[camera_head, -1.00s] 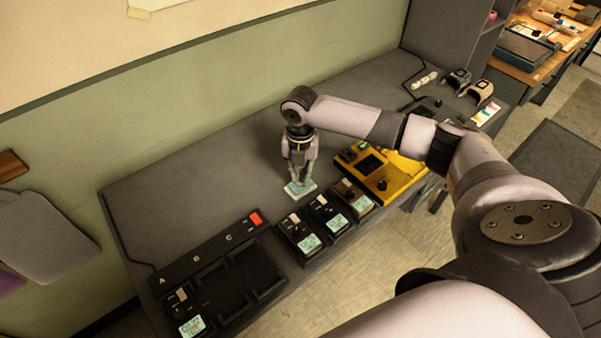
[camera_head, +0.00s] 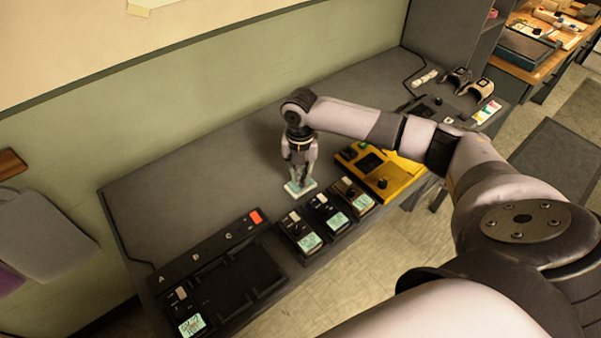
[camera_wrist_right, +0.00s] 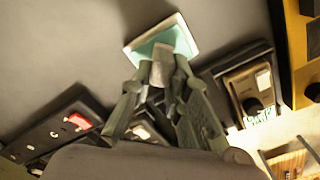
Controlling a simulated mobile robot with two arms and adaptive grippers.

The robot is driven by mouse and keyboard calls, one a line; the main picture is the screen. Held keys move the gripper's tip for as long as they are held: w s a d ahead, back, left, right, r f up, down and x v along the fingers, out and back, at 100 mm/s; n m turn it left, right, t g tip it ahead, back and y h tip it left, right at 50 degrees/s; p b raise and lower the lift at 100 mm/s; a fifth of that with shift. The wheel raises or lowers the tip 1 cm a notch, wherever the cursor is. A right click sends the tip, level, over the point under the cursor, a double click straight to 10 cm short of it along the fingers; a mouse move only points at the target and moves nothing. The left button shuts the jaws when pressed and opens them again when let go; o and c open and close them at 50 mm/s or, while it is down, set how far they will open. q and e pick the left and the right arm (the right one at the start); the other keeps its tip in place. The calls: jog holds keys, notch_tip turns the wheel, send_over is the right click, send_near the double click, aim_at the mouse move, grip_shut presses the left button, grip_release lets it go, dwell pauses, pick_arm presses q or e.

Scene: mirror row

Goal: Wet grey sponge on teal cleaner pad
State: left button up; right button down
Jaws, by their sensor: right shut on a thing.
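The teal cleaner pad (camera_head: 293,190) with its pale rim lies on the grey bench, and it also shows in the right wrist view (camera_wrist_right: 148,46). My right gripper (camera_head: 299,178) points down over the pad. In the right wrist view its two fingers (camera_wrist_right: 160,82) are shut on the small grey sponge (camera_wrist_right: 163,62). The sponge overlaps the pad there; I cannot tell if it touches it. In the head view the fingers hide most of the sponge. My left gripper is not in view.
Several black handheld devices with lit screens (camera_head: 311,241) stand in front of the pad. A yellow unit (camera_head: 395,178) is to the right. A black tray marked A, B, C (camera_head: 205,262) with a red patch is front left. The bench behind the pad is clear.

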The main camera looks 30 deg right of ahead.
aim_at(300, 174)
jog(key=shift+f, duration=0.35)
jog(key=shift+s+f, duration=0.1)
dwell(2.0)
jog(key=shift+p, duration=0.35)
notch_tip(300, 174, up, 7)
jog(key=p, duration=0.7)
dwell(0.6)
